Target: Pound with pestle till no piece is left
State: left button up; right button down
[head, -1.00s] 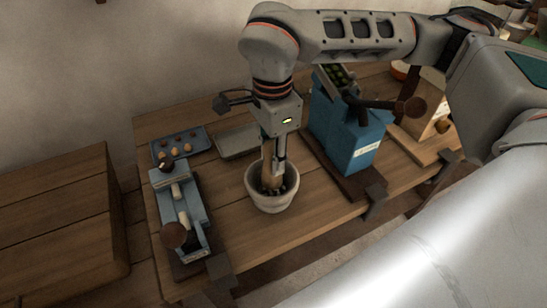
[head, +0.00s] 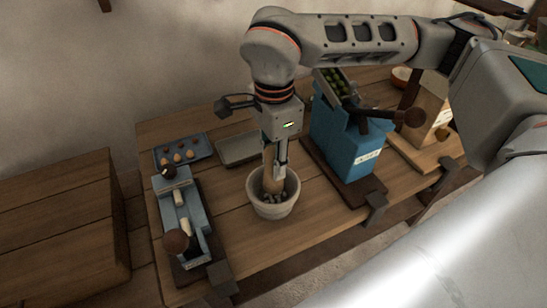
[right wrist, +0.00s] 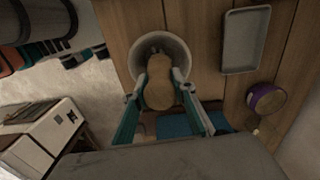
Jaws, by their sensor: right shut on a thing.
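The wooden pestle (head: 271,173) stands nearly upright with its lower end inside the pale mortar (head: 274,207). Small greyish pieces (head: 284,197) show in the mortar beside the pestle. My right gripper (head: 275,162) is above the mortar and shut on the pestle's upper part. In the right wrist view the rounded pestle top (right wrist: 160,92) sits between the two fingers, with the mortar rim (right wrist: 140,50) beyond it. The pestle's lower tip is hidden in the mortar. My left gripper is not in view.
A blue press-like device (head: 347,140) stands right of the mortar. A blue-grey hand-cranked device (head: 183,220) stands left. Behind are a tray with small round things (head: 200,146) and an empty grey tray (head: 238,150). Bare tabletop (head: 285,235) lies in front of the mortar.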

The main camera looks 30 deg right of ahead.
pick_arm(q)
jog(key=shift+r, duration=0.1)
pick_arm(e)
jog(key=shift+f, duration=0.35)
jog(key=shift+f+b, duration=0.85)
jog(key=shift+f, duration=0.3)
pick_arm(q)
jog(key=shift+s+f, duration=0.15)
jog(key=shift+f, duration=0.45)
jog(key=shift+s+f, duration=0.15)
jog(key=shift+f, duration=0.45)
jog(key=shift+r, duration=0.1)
pick_arm(e)
jog(key=shift+r, duration=0.15)
jog(key=shift+r+p, duration=1.5)
jog(key=shift+r, duration=0.7)
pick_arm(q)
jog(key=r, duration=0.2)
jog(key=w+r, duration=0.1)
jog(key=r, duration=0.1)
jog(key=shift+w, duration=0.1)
pick_arm(e)
jog(key=shift+f, duration=0.1)
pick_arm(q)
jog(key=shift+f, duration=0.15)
